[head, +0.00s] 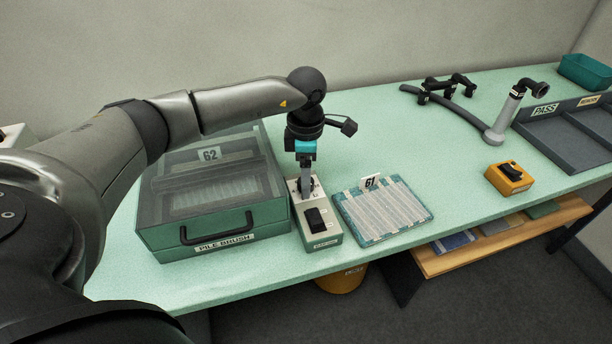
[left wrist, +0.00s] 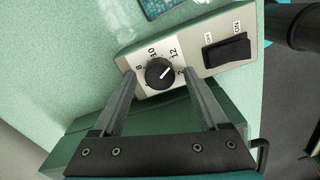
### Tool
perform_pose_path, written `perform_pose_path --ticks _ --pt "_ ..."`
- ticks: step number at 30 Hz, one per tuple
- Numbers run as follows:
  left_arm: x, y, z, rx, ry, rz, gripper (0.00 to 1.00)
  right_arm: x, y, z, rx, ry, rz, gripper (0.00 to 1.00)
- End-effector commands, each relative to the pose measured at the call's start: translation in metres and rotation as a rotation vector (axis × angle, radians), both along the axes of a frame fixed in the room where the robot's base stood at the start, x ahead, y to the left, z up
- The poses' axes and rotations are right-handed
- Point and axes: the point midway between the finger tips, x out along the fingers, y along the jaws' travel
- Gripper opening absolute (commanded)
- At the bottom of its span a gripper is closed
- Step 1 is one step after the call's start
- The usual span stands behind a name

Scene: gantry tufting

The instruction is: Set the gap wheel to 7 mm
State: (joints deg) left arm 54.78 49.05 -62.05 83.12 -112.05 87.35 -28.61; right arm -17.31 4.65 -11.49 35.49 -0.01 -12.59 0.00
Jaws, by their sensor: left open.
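The gap wheel, a black round knob (left wrist: 158,73), sits on a pale control box (left wrist: 204,62) in the left wrist view. Around it are printed numbers; 8, 10 and 12 are legible, others are hidden by my fingers. Its pale mark seems to point to the upper right, toward 12. My left gripper (left wrist: 159,75) is open, one finger on each side of the knob; I cannot tell whether they touch it. In the head view my left gripper (head: 306,193) points down over the back of the box (head: 325,232) and hides most of the knob. My right gripper is not in view.
A black ON/OFF rocker (head: 316,219) is on the box's front half. Close left is the glass-lidded PILE BRUSH case (head: 219,224); close right is a tufted sample (head: 383,211) with tag 61. A yellow switch box (head: 509,179) and grey tray (head: 570,147) stand farther right.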

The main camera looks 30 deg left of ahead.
Motion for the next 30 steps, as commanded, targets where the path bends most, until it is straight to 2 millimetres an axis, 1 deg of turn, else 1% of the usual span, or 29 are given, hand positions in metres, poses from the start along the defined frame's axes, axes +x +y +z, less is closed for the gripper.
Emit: perform_pose_path --ticks 3,9,10,27,30 --pt "0.0001 -0.0002 -0.0033 0.000 0.000 -0.001 0.76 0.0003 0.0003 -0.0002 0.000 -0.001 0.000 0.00" --pt "0.0002 -0.0003 -0.0033 0.000 -0.001 -0.001 0.76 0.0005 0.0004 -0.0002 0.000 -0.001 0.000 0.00" --pt "0.0002 -0.0003 -0.0033 0.000 -0.001 -0.001 0.74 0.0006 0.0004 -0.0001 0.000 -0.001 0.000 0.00" --pt "0.0002 -0.0003 -0.0029 -0.001 -0.001 -0.001 0.10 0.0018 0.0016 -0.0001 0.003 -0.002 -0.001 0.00" --pt "0.0002 -0.0003 -0.0028 -0.001 -0.001 -0.001 0.00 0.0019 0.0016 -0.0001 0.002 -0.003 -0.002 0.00"
